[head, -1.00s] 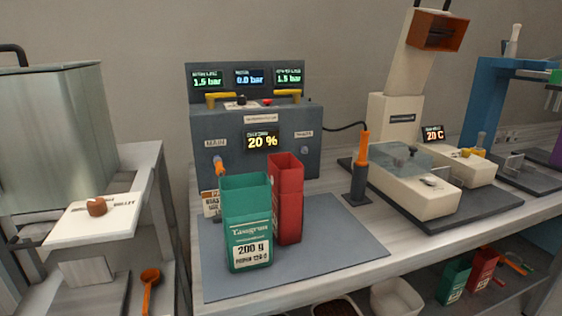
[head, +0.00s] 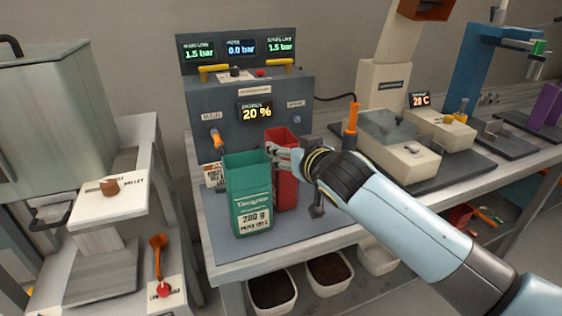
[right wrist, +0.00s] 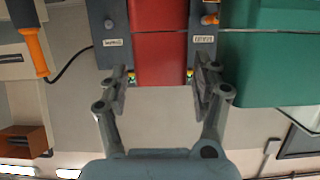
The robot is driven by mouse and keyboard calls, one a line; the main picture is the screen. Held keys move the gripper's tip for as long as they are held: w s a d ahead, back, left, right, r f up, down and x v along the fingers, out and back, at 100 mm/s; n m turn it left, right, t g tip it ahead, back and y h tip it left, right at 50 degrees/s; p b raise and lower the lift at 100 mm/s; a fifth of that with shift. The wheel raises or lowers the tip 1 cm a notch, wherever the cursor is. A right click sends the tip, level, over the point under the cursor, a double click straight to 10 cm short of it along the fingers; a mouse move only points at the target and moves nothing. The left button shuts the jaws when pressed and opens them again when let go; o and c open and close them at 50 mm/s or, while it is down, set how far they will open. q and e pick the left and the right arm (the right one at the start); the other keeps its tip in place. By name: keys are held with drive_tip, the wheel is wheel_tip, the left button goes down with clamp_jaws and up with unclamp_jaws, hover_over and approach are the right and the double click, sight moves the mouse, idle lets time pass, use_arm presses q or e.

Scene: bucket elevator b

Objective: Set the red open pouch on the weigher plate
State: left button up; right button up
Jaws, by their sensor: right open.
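The red open pouch (head: 286,188) stands upright on the grey mat, right beside and slightly behind a green pouch (head: 250,205). My right gripper (head: 284,153) is at its upper part, coming from the right and hiding some of its front. In the right wrist view, the red pouch (right wrist: 158,45) shows between and beyond the tips of the open right gripper (right wrist: 160,80). I cannot tell whether the fingers touch it. A flat grey plate (head: 102,282) lies low on the left stand; I cannot tell if it is the weigher plate. My left gripper is not in view.
A dark machine (head: 250,105) with displays stands behind the pouches. The green pouch also shows close by in the right wrist view (right wrist: 270,60). An orange-handled tool (head: 351,118) stands to the right. Bare mat (head: 225,250) lies in front.

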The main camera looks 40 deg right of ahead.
sight(275, 141)
drive_tip(key=x, duration=0.5)
drive_tip(key=shift+w+f+p, duration=0.1)
drive_tip(key=shift+w+p, duration=0.3)
drive_tip(key=shift+w, duration=0.05)
drive_tip(key=shift+s, duration=0.1)
drive_tip(key=shift+c, duration=0.2)
drive_tip(key=c, duration=0.6)
